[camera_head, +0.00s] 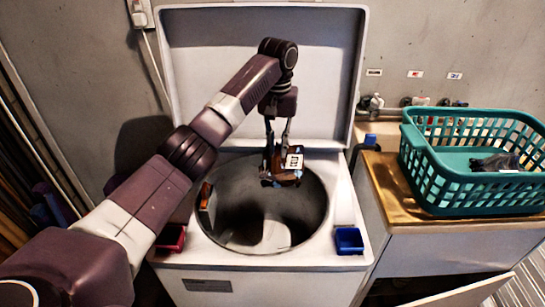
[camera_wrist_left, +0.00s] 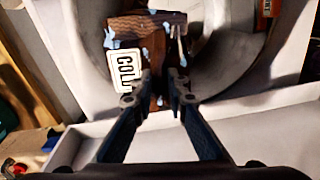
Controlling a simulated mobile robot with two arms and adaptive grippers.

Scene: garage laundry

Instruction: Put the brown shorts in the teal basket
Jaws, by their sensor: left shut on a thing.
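My left gripper (camera_head: 270,165) hangs over the round opening of the white top-loading washer (camera_head: 284,274). It is shut on the brown shorts (camera_head: 287,178), a bunched brown cloth with light blue patches. The shorts also show in the left wrist view (camera_wrist_left: 152,45), between and beyond the fingertips (camera_wrist_left: 163,92). The teal basket (camera_head: 470,196) stands on the wooden-topped counter at the right, with a dark cloth (camera_head: 495,161) inside. My right gripper is not in view.
The washer's raised lid (camera_head: 262,60) stands behind my left arm. Taps (camera_head: 372,103) are on the wall between lid and basket.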

